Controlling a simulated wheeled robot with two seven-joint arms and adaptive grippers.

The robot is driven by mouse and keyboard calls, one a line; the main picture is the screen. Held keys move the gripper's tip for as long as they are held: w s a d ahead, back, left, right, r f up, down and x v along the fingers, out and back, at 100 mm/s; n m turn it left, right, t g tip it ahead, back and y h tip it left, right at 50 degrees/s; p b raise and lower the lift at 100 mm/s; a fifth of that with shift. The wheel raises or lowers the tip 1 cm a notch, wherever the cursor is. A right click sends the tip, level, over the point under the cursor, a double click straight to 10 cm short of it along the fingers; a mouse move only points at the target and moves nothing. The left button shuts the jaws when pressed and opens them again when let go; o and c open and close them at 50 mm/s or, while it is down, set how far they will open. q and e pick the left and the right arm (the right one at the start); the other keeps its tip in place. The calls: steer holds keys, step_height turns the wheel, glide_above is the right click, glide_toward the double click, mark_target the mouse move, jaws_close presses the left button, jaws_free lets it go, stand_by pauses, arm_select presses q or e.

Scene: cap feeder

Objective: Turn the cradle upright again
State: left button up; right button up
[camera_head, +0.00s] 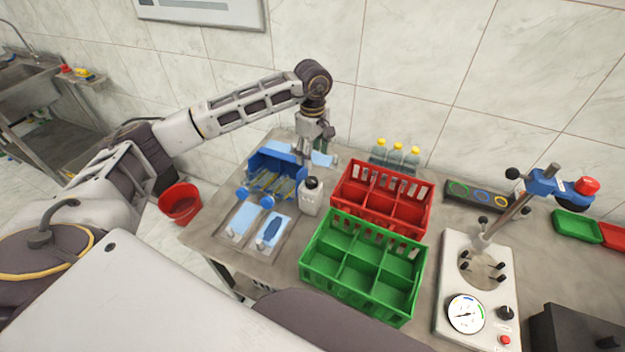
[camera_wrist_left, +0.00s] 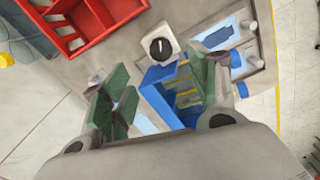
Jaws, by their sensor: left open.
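The blue cradle (camera_head: 262,161) stands at the back left of the table and looks tipped, its open side facing the front. Clear, yellowish pieces show inside it, and round blue ends (camera_head: 267,201) stick out at its front. My left gripper (camera_head: 316,152) is open and empty, just behind and right of the cradle. In the left wrist view, the green-padded fingers of the left gripper (camera_wrist_left: 158,88) are spread wide, and the blue cradle (camera_wrist_left: 157,101) shows between and beyond them, partly covered by one finger. Contact cannot be told. My right gripper is out of view.
A red crate (camera_head: 384,216) and a green crate (camera_head: 350,292) stand further right. Yellow-capped bottles (camera_head: 397,155) are behind. Flat trays (camera_head: 240,222) lie in front.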

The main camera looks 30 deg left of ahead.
mark_target(312, 180)
arm_select(q)
step_height(312, 180, down, 12)
steer(key=shift+p, duration=1.1)
steer(key=c, duration=1)
